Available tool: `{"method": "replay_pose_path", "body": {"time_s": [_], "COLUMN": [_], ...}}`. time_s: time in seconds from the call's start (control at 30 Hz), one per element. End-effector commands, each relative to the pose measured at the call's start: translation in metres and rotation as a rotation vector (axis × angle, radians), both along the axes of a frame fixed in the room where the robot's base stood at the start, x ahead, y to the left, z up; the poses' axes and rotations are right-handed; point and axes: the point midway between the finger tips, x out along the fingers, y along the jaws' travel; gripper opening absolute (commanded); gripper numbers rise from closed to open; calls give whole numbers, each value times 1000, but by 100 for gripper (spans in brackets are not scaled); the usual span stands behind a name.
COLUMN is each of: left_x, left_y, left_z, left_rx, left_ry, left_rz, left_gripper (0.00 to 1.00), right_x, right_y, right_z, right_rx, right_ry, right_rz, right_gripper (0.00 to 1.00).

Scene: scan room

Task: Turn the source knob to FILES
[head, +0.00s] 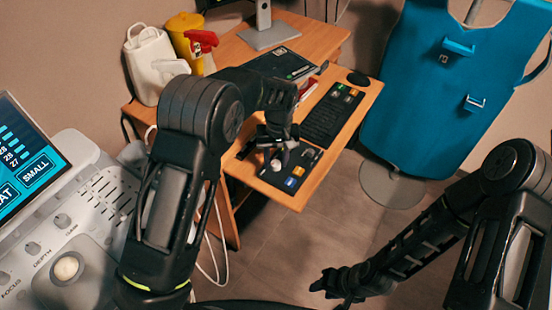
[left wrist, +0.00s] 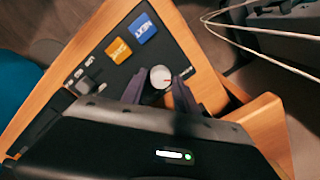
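The source knob (left wrist: 160,77) is a small silver-white round knob with a red pointer mark. It sits on a dark control panel (left wrist: 93,58) at the front end of the wooden desk; it also shows in the head view (head: 276,164). My left gripper (head: 277,154) is over the panel. In the left wrist view its purple-grey fingertips (left wrist: 159,88) are apart, one on each side of the knob, with gaps visible. The labels around the knob, including FILES, are not readable. My right gripper (head: 333,284) is low over the floor, away from the desk; its opening is unclear.
The panel also bears a blue NEXT button (left wrist: 143,29) and an orange button (left wrist: 118,50). A keyboard (head: 327,120) lies behind it. An ultrasound console (head: 90,215) stands at left, a blue apron on a stand (head: 440,90) at right. White cables hang beside the desk.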

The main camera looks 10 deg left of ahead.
Motion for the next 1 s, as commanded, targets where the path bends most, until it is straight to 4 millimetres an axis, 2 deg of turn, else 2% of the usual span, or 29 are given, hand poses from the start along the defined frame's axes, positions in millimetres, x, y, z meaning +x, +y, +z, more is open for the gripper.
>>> {"method": "replay_pose_path", "body": {"time_s": [0.07,0.4,1.0], "left_x": [0,0,0], "left_y": [0,0,0], "left_z": [0,0,0], "left_rx": [0,0,0], "left_ry": [0,0,0], "left_rz": [0,0,-64], "left_gripper": [28,1,0], "right_x": [0,0,0], "right_y": [0,0,0], "right_z": [0,0,-3], "right_rx": [0,0,0], "right_ry": [0,0,0], "right_rz": [0,0,0], "right_gripper": [36,36,36]}}
